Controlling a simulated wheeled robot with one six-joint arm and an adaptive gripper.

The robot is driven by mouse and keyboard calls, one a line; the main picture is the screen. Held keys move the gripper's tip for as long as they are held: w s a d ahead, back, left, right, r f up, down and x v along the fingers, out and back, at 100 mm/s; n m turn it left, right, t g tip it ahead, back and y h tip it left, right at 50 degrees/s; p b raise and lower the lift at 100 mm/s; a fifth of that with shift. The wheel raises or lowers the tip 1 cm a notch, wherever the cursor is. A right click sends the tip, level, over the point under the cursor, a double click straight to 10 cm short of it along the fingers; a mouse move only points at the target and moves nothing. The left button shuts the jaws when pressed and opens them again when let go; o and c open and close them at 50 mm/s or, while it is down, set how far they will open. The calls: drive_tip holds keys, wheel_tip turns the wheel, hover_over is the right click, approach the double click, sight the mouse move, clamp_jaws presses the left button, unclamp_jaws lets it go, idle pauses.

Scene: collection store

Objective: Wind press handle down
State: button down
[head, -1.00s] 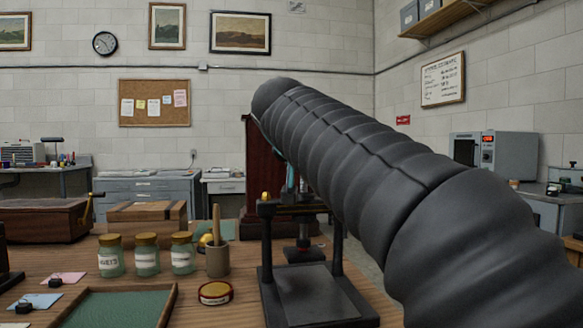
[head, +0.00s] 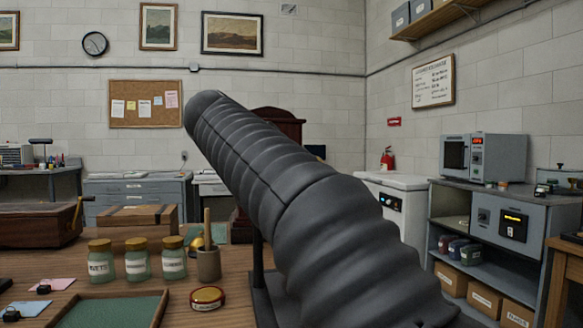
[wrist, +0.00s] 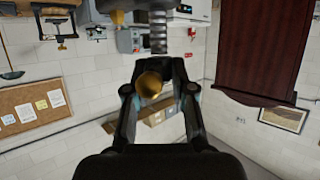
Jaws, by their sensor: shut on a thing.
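The press stands at the front of the wooden bench, mostly hidden behind my arm in the head view. Its left post and dark base (head: 268,300) show beside the arm. In the wrist view, its threaded screw (wrist: 158,32) shows at the top centre. A round brass knob of the press handle (wrist: 150,84) sits between the fingers. My gripper (wrist: 159,72) is shut on this knob, with one finger at each side. The gripper is hidden behind my arm in the head view. The rest of the handle cannot be made out.
Three labelled jars (head: 137,260), a mortar with pestle (head: 208,262) and a red-lidded tin (head: 207,298) stand left of the press. A green-lined tray (head: 110,312) lies at the front. A wooden box (head: 137,218) is behind. A grey shelf unit (head: 490,270) stands at the right.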

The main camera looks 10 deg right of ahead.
idle(0.9)
drive_tip(key=c, duration=1)
unclamp_jaws()
drive_tip(key=shift+w, duration=0.1)
drive_tip(key=v, duration=1.2)
